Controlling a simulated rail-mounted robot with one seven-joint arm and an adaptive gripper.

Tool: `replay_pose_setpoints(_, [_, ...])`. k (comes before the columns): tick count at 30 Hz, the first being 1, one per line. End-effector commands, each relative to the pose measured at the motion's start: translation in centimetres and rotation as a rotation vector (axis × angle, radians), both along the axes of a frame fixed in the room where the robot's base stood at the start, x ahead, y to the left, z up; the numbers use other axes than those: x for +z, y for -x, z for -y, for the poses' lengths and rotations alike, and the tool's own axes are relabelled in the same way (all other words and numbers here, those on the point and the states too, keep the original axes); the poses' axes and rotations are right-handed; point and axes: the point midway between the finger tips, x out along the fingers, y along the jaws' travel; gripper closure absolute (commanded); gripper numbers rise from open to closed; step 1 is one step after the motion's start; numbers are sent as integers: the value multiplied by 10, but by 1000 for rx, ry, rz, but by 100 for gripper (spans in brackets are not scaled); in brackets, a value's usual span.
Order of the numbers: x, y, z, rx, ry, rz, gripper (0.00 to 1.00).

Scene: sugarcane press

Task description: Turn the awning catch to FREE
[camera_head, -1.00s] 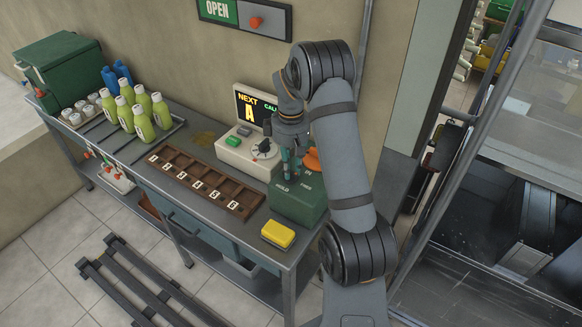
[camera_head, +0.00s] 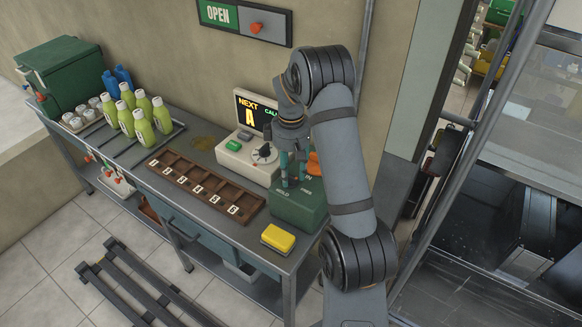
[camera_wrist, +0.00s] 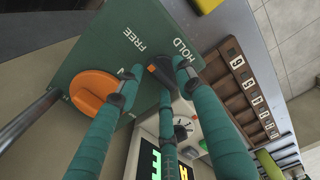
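A green box (camera_head: 300,209) stands at the right end of the counter, marked HOLD and FREE on top; the wrist view shows its face (camera_wrist: 105,45) closer. The catch (camera_wrist: 161,70) is a small dark knob below these words. I cannot tell which word it points to. My gripper (camera_head: 293,182) is down over the box. In the wrist view its teal fingers (camera_wrist: 157,82) are spread around the catch; the right fingertip overlaps it, and contact is unclear. An orange knob (camera_wrist: 94,88) sits beside the catch, partly behind a finger; it also shows in the head view (camera_head: 314,163).
A beige console (camera_head: 245,158) with a dial and a NEXT A screen (camera_head: 257,108) stands close behind the box. A yellow sponge-like block (camera_head: 278,238) lies in front. A brown divided tray (camera_head: 205,186) and green bottles (camera_head: 144,118) are farther left.

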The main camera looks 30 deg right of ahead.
Motion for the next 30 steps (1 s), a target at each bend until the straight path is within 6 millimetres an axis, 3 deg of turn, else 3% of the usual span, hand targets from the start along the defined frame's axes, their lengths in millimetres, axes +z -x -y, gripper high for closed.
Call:
replay_pose_setpoints(5, [21, -2, 0, -1, 1, 6, 64])
replay_pose_setpoints(18, [105, -1, 0, 1, 2, 5, 64])
replay_pose_setpoints(23, [117, -1, 0, 1, 1, 3, 64])
replay_pose_setpoints(30, [119, 0, 0, 1, 0, 1, 64])
